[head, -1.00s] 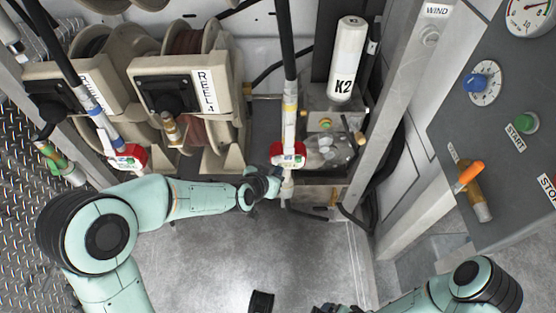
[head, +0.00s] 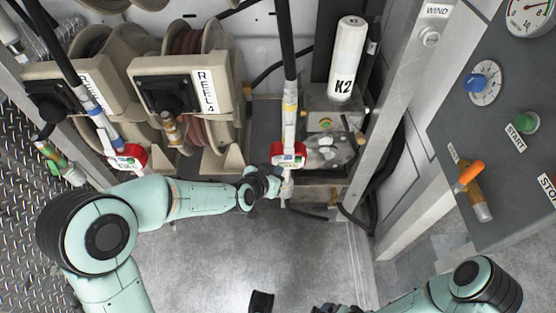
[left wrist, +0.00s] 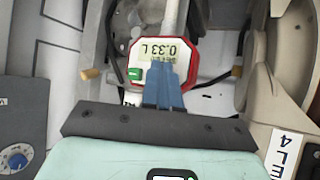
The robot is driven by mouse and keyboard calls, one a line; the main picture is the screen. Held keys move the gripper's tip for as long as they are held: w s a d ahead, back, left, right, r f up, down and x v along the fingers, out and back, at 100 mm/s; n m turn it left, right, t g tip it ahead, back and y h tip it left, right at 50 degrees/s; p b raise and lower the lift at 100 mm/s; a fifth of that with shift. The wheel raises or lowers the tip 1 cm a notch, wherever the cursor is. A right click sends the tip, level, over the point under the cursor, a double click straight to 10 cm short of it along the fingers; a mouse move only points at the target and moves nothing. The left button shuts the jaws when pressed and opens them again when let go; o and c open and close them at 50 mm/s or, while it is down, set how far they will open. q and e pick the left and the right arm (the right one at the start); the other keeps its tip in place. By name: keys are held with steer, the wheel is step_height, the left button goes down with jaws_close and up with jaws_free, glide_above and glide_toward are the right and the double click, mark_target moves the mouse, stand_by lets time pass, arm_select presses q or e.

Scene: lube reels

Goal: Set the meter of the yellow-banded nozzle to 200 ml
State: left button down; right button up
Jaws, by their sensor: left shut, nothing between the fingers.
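The yellow-banded nozzle (head: 290,100) hangs upright on a black hose in the middle of the head view. Its red-rimmed meter (head: 287,154) sits low on it. In the left wrist view the meter (left wrist: 165,50) appears upside down. Its display reads 0.33 L, and a green button (left wrist: 134,75) is at its left edge. My left gripper (head: 275,184) is just below the meter in the head view. Its blue fingers (left wrist: 163,85) are shut and empty, over the lower part of the meter face; contact cannot be told. My right gripper's jaws cannot be made out at the bottom edge.
Another nozzle with a red meter (head: 129,157) hangs at left, by the beige reels (head: 205,90). A white K2 cylinder (head: 347,60) and clear items (head: 328,150) are right of the nozzle. A grey control panel (head: 510,90) stands at right. The floor below is open.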

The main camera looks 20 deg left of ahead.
arm_select(q)
steer(key=shift+w, duration=0.1)
stand_by(0.4)
steer(key=shift+w+a, duration=0.1)
steer(key=shift+w, duration=0.2)
steer(key=shift+w+a, duration=0.2)
steer(key=shift+w, duration=0.5)
stand_by(0.8)
steer(key=shift+s, duration=0.1)
steer(key=shift+s+d, duration=0.15)
steer(key=shift+s, duration=0.35)
steer(key=shift+s+d, duration=0.15)
steer(key=shift+s, duration=0.35)
steer(key=shift+d, duration=0.1)
